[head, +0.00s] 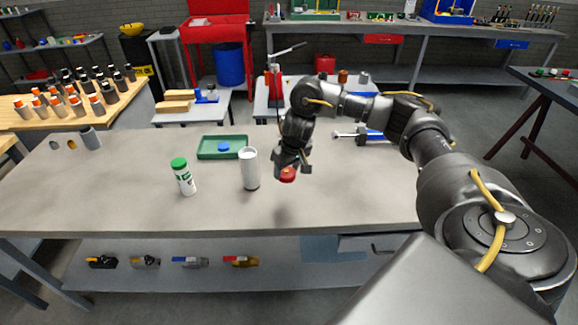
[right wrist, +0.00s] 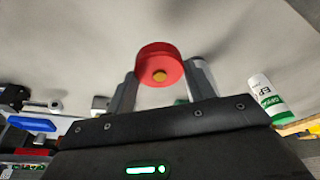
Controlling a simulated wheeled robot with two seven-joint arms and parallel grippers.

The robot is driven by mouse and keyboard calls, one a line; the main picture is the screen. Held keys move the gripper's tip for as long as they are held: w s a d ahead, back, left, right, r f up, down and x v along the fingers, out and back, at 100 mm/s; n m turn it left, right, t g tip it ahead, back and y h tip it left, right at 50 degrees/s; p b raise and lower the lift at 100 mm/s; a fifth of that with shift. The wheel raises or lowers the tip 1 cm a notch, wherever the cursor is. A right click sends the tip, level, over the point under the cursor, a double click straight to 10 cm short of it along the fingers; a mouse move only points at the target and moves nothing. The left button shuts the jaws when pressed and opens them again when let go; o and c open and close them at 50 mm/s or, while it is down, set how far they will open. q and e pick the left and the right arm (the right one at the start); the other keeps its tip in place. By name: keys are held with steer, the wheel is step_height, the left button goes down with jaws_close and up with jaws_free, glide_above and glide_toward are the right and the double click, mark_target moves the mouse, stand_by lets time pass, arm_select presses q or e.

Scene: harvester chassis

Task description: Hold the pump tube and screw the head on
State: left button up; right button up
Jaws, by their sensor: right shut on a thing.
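The pump head is a red round piece (head: 288,175) with a small brass-coloured centre. My right gripper (head: 290,165) is shut on it and holds it above the table, just right of the tube. In the right wrist view the red head (right wrist: 158,62) sits between the two fingers. The pump tube (head: 250,170) is a white-grey cylinder standing upright on the table, apart from the head. Part of a pale cylinder, probably the tube (right wrist: 201,72), shows behind the right finger in the right wrist view. My left gripper is not in view.
A white bottle with a green cap (head: 184,177) stands left of the tube. A green tray (head: 207,155) with a blue round piece (head: 223,147) lies behind. A grey cylinder (head: 90,138) lies at the far left. The front right of the tabletop is clear.

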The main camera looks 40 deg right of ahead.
steer(key=s+a+r+p, duration=0.1)
steer(key=s+a+r, duration=0.2)
steer(key=s+a, duration=0.2)
steer(key=shift+s+a+r+p, duration=0.15)
steer(key=shift+s+a+p, duration=0.2)
steer(key=shift+a, duration=0.25)
steer(key=shift+a, duration=0.1)
steer(key=s+a+r+n+y+b, duration=0.1)
steer(key=s+a+r+n, duration=0.1)
steer(key=a, duration=0.4)
steer(key=s+a+r+n+b, duration=0.1)
steer(key=s+a+r+n, duration=0.1)
steer(key=a, duration=0.5)
steer(key=s+n, duration=0.1)
steer(key=n, duration=0.1)
steer(key=shift+n+y, duration=0.3)
steer(key=shift+y, duration=0.1)
